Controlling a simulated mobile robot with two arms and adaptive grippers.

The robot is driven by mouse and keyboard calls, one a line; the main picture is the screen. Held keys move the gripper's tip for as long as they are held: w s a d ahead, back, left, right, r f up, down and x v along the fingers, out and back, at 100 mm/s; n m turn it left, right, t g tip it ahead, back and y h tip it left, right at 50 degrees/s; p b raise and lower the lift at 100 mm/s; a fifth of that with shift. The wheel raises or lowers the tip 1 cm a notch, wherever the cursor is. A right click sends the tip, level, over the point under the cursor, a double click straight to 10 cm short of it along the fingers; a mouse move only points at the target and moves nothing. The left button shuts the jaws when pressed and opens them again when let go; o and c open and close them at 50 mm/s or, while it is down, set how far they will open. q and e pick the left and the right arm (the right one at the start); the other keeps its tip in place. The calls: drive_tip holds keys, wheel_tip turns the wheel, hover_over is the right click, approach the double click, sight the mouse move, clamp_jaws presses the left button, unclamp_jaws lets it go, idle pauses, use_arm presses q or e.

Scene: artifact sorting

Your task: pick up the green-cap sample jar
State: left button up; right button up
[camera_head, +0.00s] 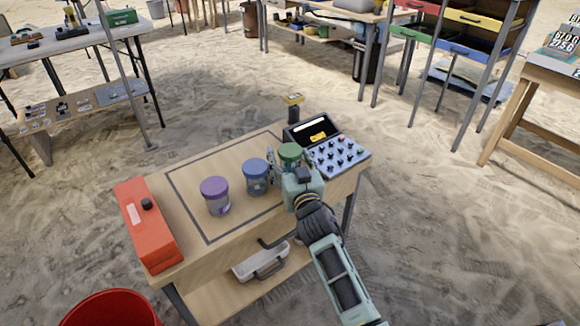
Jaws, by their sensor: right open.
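The green-cap sample jar (289,153) stands on the wooden table at the right end of a row of jars. Its lower part is hidden behind my right gripper. My right gripper (287,164) is open and right at this jar, with a finger showing on its left side; I cannot tell whether the fingers touch it. A blue-cap jar (256,178) stands close to the left of the gripper. A purple-cap jar (215,196) stands further left. My left gripper is not in view.
The wooden table (190,200) bears a red-orange box (148,222) at the left and a device with knobs (337,157) at the right. A white case (260,262) lies on the lower shelf. A red bucket (110,309) stands at the bottom left. Sandy floor lies around.

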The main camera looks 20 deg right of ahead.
drive_tip(key=shift+w, duration=0.1)
drive_tip(key=shift+c, duration=0.2)
drive_tip(key=c, duration=1.3)
drive_tip(key=shift+r, duration=0.1)
